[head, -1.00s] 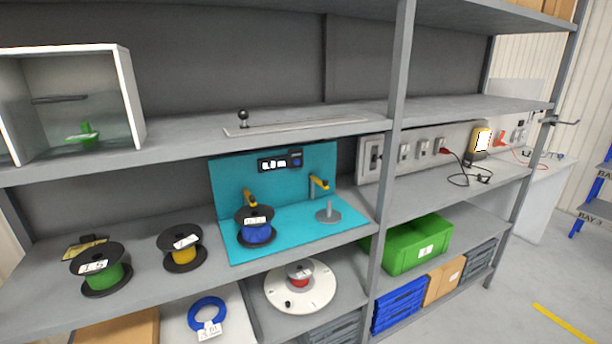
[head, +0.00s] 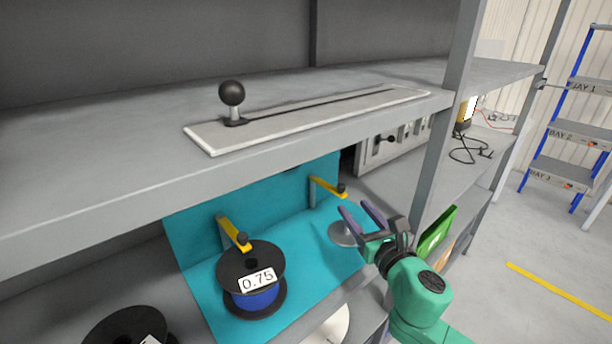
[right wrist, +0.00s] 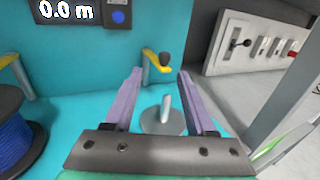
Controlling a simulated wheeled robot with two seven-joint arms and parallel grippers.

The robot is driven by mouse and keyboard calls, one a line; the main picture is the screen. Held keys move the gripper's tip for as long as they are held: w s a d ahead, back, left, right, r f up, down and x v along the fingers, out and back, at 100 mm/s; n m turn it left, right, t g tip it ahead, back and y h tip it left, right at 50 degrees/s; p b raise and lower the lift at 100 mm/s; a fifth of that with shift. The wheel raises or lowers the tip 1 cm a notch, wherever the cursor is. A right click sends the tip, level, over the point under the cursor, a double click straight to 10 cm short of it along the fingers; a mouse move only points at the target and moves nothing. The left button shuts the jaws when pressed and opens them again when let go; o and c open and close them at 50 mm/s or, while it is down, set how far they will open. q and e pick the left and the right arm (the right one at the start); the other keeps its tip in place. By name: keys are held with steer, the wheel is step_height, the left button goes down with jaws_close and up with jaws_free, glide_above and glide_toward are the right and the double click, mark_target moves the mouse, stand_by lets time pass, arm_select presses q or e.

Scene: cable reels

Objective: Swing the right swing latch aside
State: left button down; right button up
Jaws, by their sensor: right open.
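In the right wrist view the latch (right wrist: 156,62) shows ahead, between and beyond the fingertips. My right gripper (head: 362,211) is open and empty, in front of and slightly below the latch, apart from it. Its purple fingers (right wrist: 155,75) spread to either side of the grey spindle disc (right wrist: 162,122) in that view. The left swing latch (head: 235,234) points out over the blue cable reel (head: 254,282). My left gripper is not in view.
A grey shelf board (head: 110,180) with a black-knobbed slider plate (head: 310,118) lies above the latches. A switch panel (right wrist: 255,46) is behind to the right. The teal base (head: 300,240) is clear between reel and disc.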

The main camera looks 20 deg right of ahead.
mark_target(339, 185)
steer(key=w+p, duration=0.1)
steer(key=w, duration=0.3)
steer(key=w+d, duration=0.1)
steer(key=w, duration=0.3)
steer(key=w+p, duration=0.1)
steer(key=w, duration=0.3)
steer(key=shift+d+r+p, duration=0.2)
steer(key=shift+d+p, duration=0.05)
steer(key=shift+p, duration=0.1)
steer(key=shift+w+f, duration=0.1)
steer(key=shift+w, duration=0.4)
jaws_close()
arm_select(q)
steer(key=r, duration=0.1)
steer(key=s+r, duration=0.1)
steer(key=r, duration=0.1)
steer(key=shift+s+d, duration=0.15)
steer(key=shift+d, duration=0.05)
